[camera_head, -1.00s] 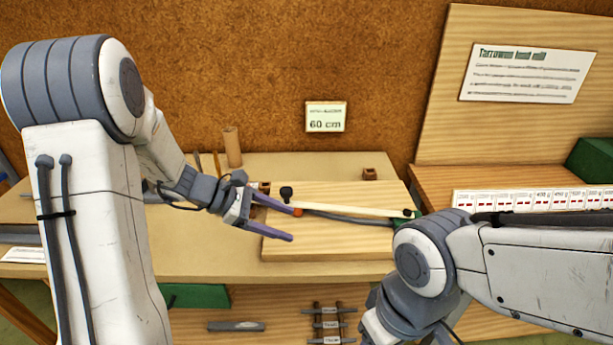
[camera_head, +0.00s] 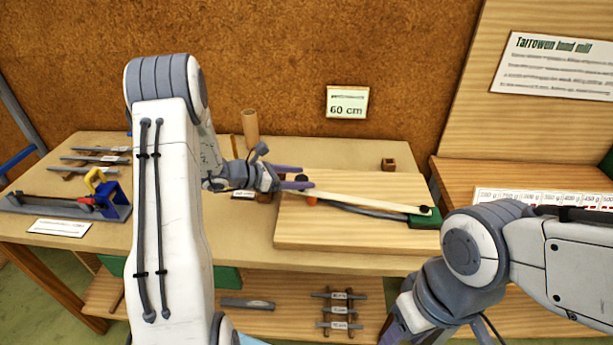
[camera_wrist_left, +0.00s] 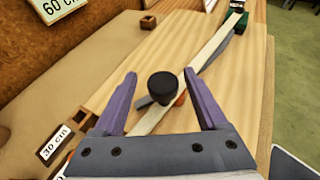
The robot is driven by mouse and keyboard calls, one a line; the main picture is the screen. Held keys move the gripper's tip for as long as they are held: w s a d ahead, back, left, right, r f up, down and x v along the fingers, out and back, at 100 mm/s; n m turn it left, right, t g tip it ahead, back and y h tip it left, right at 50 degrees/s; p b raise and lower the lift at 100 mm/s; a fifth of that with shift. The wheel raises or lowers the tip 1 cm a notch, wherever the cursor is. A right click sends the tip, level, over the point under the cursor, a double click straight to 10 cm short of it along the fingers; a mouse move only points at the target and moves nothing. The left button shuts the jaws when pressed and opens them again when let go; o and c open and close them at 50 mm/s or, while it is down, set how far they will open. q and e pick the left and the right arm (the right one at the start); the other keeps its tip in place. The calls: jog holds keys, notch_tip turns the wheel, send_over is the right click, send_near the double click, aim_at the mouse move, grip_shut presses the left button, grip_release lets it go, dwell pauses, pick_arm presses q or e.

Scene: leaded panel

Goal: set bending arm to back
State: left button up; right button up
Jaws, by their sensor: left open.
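The bending arm (camera_head: 370,203) is a long pale bar lying slantwise over a wooden board (camera_head: 350,235). A black knob (camera_wrist_left: 162,87) stands at its near-left end, with an orange-red bit beside it. The bar's far end is at a green block (camera_head: 425,217) with a black pivot. A grey strip lies under the bar. My left gripper (camera_head: 303,178) is open at the knob end. In the left wrist view its purple fingers (camera_wrist_left: 160,95) stand apart on either side of the knob, with clear gaps. My right gripper (camera_head: 392,330) shows only partly at the lower edge.
A small wooden block (camera_head: 388,164) and a wooden cylinder (camera_head: 250,128) stand at the back of the bench. A blue tool with a yellow part (camera_head: 103,190) is at the left. A 60 cm sign (camera_head: 347,103) hangs behind. A slatted rack (camera_head: 338,312) is below.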

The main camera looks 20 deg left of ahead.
pick_arm(q)
jog(key=shift+w+d+f, duration=0.2)
jog(key=shift+w+d, duration=0.1)
jog(key=c, duration=1.2)
jog(key=shift+w+a+r, duration=0.1)
jog(key=shift+r, duration=0.05)
dwell(0.3)
